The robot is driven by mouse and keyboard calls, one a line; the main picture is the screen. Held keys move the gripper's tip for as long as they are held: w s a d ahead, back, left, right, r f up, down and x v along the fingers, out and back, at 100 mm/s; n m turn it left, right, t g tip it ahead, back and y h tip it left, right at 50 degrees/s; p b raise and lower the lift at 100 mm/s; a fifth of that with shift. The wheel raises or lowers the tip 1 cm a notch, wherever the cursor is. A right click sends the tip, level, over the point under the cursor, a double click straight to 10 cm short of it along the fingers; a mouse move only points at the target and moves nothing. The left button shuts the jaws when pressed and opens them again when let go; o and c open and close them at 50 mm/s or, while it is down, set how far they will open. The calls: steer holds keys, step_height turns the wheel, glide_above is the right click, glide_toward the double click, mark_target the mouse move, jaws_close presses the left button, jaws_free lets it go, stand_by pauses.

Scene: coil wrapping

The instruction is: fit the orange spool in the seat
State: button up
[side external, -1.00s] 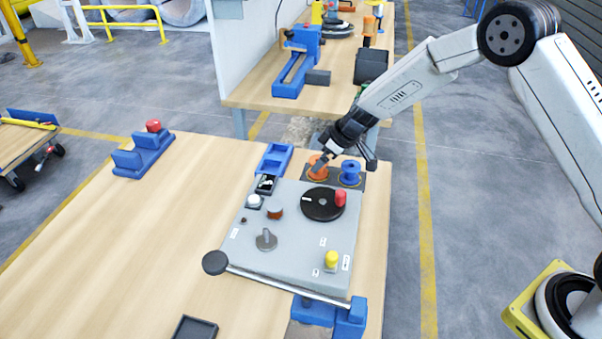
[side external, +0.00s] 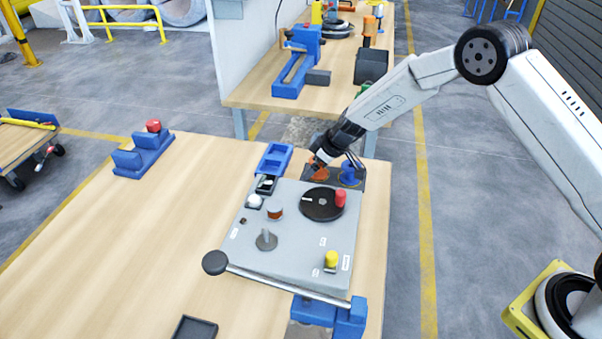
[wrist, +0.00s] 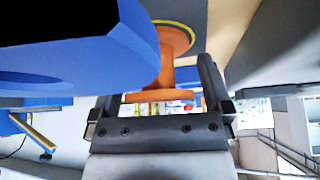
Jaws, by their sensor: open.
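The orange spool (side external: 318,173) stands on a dark plate (side external: 361,184) at the back of the work panel. In the wrist view the orange spool (wrist: 166,75) shows between the two fingers of my gripper (wrist: 158,88), with a gap on at least the right side. My gripper (side external: 317,164) is open and down at the spool, partly hiding it. Which part is the seat I cannot tell for sure; a grey disc with an upright post (side external: 266,239) is on the panel's near left part.
A blue spool (side external: 351,175) stands close right of the orange one. The grey panel (side external: 300,250) carries a black disc with a red knob (side external: 341,198), a yellow knob (side external: 331,258) and a white knob (side external: 254,201). A blue tray (side external: 274,158) is left. The table's left side is mostly clear.

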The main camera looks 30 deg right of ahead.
steer(key=c, duration=1.3)
steer(key=shift+o, duration=0.2)
steer(key=shift+r, duration=0.1)
steer(key=shift+r, duration=0.75)
steer(key=s+d+r, duration=0.1)
steer(key=s+r, duration=1)
steer(key=s, duration=0.3)
steer(key=shift+d+r, duration=0.2)
steer(key=shift+d, duration=0.05)
steer(key=shift+w+a, duration=0.1)
steer(key=shift+a, duration=0.05)
steer(key=s+a+r+n+g+y, duration=0.1)
steer(key=a+n, duration=0.3)
steer(key=a, duration=0.8)
steer(key=a+r+n+g+y, duration=0.1)
steer(key=a+n, duration=0.3)
steer(key=a, duration=0.8)
steer(key=shift+s+g, duration=0.35)
steer(key=shift+g, duration=0.35)
